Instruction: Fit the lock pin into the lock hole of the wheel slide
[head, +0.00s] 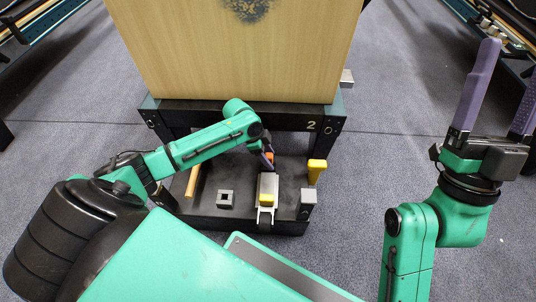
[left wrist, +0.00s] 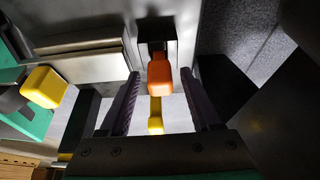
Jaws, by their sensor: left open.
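My left gripper (head: 268,157) reaches down over the low black base. In the left wrist view its two dark purple fingers (left wrist: 160,74) stand apart, one on each side of an orange block-shaped knob (left wrist: 159,76), with gaps between. The orange knob also shows in the head view (head: 270,157); it may be the lock pin's head. A grey metal slide (head: 268,184) with a yellow block (head: 267,199) lies just in front of it. The lock hole cannot be made out. My right gripper (head: 502,92) is raised at the right, fingers apart and empty.
A yellow-topped post (head: 317,167) stands right of the slide, near a small grey block (head: 308,196). A dark square fitting (head: 226,199) lies to the left. The black frame marked 2 (head: 290,124) and a large wooden panel (head: 230,60) stand behind. Grey floor lies around.

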